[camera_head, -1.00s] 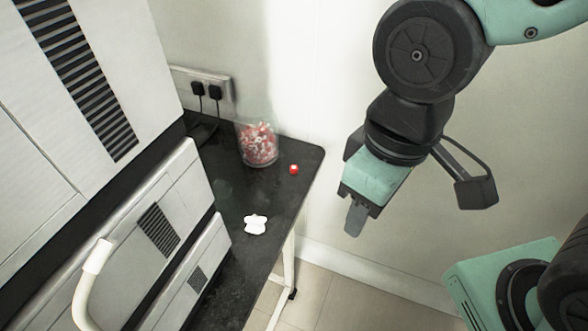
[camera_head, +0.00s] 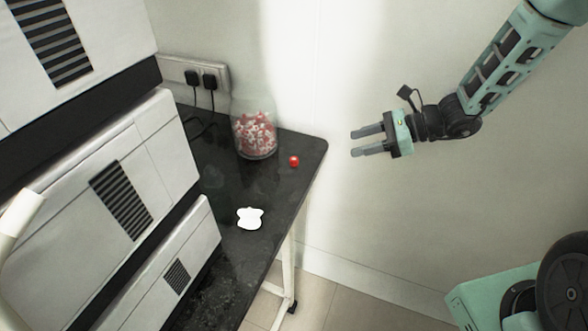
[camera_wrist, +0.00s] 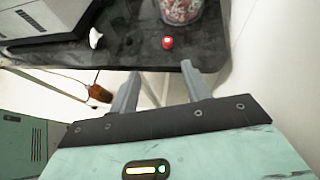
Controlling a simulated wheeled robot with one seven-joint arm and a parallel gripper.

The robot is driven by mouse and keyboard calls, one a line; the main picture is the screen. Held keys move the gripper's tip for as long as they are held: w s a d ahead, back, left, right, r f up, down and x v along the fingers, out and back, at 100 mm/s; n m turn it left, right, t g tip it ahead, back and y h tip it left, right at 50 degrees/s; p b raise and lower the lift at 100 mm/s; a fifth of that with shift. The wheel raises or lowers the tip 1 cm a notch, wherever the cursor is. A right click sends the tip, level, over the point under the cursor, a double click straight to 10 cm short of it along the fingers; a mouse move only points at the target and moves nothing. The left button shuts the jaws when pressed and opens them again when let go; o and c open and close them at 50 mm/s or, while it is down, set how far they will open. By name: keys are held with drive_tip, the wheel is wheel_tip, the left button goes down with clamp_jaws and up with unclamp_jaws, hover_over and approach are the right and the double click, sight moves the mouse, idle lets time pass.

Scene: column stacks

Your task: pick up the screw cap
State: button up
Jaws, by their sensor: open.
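A small red screw cap (camera_head: 294,161) sits on the dark bench top, near its right edge and just right of a jar. It also shows in the wrist view (camera_wrist: 168,43), beyond my fingertips and near the bench edge. My gripper (camera_head: 353,144) is open and empty. In the head view it is to the right of the bench and of the cap, with its fingers pointing left. In the wrist view my fingers (camera_wrist: 160,72) point toward the bench, apart from the cap.
A clear jar (camera_head: 255,136) of red and white pieces stands beside the cap. A white flat object (camera_head: 250,218) lies on the dark bench (camera_head: 228,183). White stacked instruments (camera_head: 128,180) fill the left. A wall socket with plugs (camera_head: 193,77) is behind.

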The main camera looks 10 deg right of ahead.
approach(294, 159)
drive_tip(key=a+f, duration=0.1)
drive_tip(key=a, duration=0.1)
drive_tip(key=shift+m, duration=0.4)
drive_tip(key=shift+w+p+x, duration=0.15)
drive_tip(key=shift+p+x, duration=0.2)
drive_tip(key=shift+x, duration=1.2)
drive_tip(key=shift+w+p+x, duration=0.2)
drive_tip(key=shift+p+x, duration=0.1)
drive_tip(key=shift+x, duration=1.25)
drive_tip(key=shift+d, duration=0.15)
clamp_jaws()
